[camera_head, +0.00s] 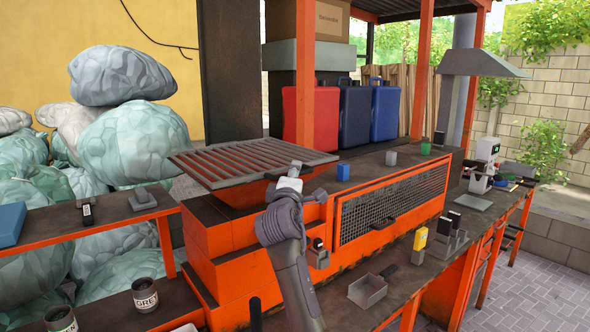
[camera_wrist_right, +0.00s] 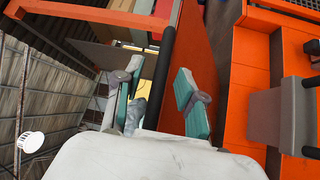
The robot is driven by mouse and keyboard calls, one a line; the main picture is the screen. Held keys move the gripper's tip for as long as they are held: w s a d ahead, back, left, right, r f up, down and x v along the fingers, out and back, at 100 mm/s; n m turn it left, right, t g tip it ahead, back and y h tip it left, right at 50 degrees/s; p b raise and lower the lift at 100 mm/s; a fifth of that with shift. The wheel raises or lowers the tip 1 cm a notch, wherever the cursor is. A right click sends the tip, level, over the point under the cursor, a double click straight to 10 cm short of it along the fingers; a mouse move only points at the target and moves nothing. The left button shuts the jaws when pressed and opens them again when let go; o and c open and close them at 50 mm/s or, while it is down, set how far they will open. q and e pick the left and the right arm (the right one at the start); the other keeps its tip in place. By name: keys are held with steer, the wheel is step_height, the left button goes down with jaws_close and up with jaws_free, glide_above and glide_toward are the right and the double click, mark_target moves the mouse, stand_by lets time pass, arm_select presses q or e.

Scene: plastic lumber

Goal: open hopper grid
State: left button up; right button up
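The hopper grid (camera_head: 235,160), a dark metal frame with parallel bars, lies roughly flat over the orange hopper (camera_head: 235,195) in the head view. My right arm rises from the bottom, and its gripper (camera_head: 289,182) is at the grid's near right edge, partly hidden by the wrist. In the right wrist view, the gripper's two green-padded fingers (camera_wrist_right: 160,98) are apart. A dark bar (camera_wrist_right: 163,65) runs between them; I cannot tell whether either finger touches it, or which part it belongs to. My left gripper is not in view.
Right of the hopper is an orange machine with a mesh panel (camera_head: 388,207). A blue block (camera_head: 343,172) stands on its top. A metal tray (camera_head: 367,291) and a yellow item (camera_head: 420,239) are on the lower bench. Full bags (camera_head: 130,140) are piled at left.

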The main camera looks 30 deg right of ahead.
steer(key=shift+w+d, duration=0.3)
steer(key=shift+w, duration=0.05)
jaws_close()
